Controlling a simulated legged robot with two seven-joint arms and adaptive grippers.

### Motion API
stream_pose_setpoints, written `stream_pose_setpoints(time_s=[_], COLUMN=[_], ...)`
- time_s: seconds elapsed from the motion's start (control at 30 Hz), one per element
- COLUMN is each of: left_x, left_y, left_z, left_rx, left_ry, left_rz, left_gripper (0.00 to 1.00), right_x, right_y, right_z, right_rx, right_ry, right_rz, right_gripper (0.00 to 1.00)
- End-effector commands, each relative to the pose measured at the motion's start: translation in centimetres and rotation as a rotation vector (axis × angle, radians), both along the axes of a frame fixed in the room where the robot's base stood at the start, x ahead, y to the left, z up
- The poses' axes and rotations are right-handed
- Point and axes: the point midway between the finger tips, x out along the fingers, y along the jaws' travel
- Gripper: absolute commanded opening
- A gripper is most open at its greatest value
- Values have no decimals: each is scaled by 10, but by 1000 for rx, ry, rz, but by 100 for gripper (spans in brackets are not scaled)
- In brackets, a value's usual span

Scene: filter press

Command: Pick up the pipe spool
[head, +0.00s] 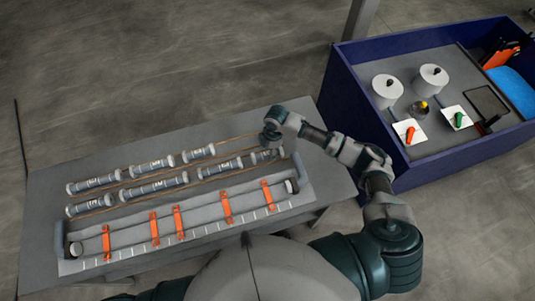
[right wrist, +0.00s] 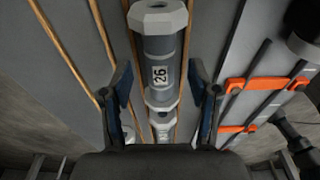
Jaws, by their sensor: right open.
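Several grey pipe spools with pale flanged ends lie in two rows on thin rails on the grey table. In the head view my right gripper (head: 268,141) is over the right end of the nearer row and partly hides the spool (head: 265,157) there. In the right wrist view my open right gripper (right wrist: 161,88) has one finger on each side of a spool (right wrist: 158,52) whose white label seems to read 26. Its jaws are empty. My left gripper is not in view.
A long tray (head: 95,262) with orange clamps (head: 227,206) across rods lies along the table's front. Bare table (head: 45,190) shows at the left end.

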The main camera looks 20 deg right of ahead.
Motion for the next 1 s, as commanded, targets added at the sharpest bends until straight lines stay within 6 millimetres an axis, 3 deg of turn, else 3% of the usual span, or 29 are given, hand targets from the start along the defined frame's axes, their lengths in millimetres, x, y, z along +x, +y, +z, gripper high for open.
stream_pose_setpoints(time_s=[0.13, 0.37, 0.63, 1.0], left_x=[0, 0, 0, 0], left_y=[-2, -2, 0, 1], left_z=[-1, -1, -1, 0], left_rx=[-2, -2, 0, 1], left_ry=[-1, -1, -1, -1], left_rz=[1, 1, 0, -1], left_gripper=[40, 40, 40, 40], right_x=[-1, 0, 0, 0], right_y=[3, 4, 3, 3], right_z=[-16, -17, -18, -9], right_rx=[0, -1, 0, 1], right_ry=[1, -1, 0, -2], right_rz=[0, 1, 0, 1], right_gripper=[61, 61, 0, 0])
